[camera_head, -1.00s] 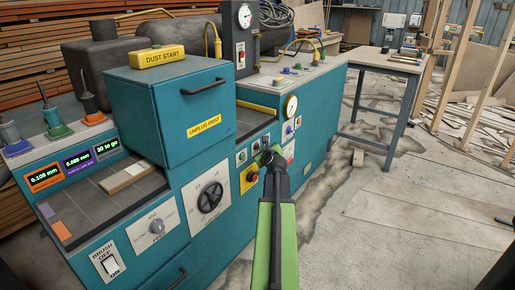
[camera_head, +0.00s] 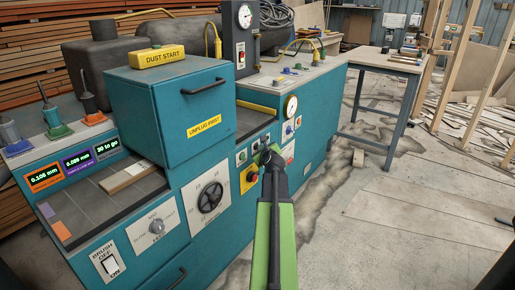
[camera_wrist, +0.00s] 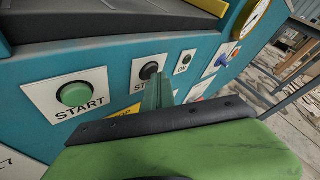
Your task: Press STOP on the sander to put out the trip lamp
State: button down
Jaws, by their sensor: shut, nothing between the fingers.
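The sander (camera_head: 214,150) is a teal machine with a row of controls on its front. In the wrist view, the dark STOP button (camera_wrist: 149,70) sits on a white plate, its label partly hidden by my gripper. The green START button (camera_wrist: 77,95) is to its left. I cannot make out a trip lamp; the gripper hides part of the panel.
A red knob on a yellow plate (camera_head: 252,177) lies just left of my gripper. A black handwheel (camera_head: 210,198) is farther left. A pressure gauge (camera_head: 291,106) is above right.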

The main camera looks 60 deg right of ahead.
jog(key=shift+s, duration=0.85)
jog(key=shift+s, duration=2.5)
